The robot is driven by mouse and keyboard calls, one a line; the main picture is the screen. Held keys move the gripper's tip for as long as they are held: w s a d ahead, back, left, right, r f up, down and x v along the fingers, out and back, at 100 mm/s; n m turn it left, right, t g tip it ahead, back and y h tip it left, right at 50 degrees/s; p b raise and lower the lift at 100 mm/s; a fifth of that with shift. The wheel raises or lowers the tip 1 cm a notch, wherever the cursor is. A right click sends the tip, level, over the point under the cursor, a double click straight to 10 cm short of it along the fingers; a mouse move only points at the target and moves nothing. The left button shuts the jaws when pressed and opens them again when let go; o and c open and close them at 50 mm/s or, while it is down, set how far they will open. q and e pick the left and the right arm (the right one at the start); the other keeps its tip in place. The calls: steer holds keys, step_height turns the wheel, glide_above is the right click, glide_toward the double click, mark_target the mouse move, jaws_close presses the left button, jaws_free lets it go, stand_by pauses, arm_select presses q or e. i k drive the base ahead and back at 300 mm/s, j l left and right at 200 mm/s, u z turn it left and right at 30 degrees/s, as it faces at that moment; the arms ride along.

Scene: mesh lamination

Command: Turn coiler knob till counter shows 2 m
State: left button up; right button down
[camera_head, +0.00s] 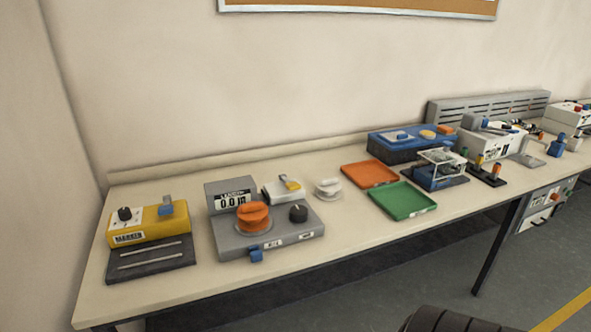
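The coiler (232,243) is a grey box on the left part of the bench. An upright counter display (232,198) at its back reads what looks like 0.0 m. A large orange knob or drum (253,216) sits on a round grey base on its top. A smaller black knob (298,212) is to the right of it. A blue piece (256,254) sticks out at the front edge. Neither of my grippers shows in the head view, and nothing touches the coiler.
A yellow device with a black slotted base (150,265) stands to the left. A small white device (283,190) and a white spool (327,188) are behind and to the right. Orange (369,174) and green (404,201) trays lie farther right. The bench front before the coiler is clear.

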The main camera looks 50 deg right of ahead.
mark_target(298, 213)
steer(key=z, duration=1.65)
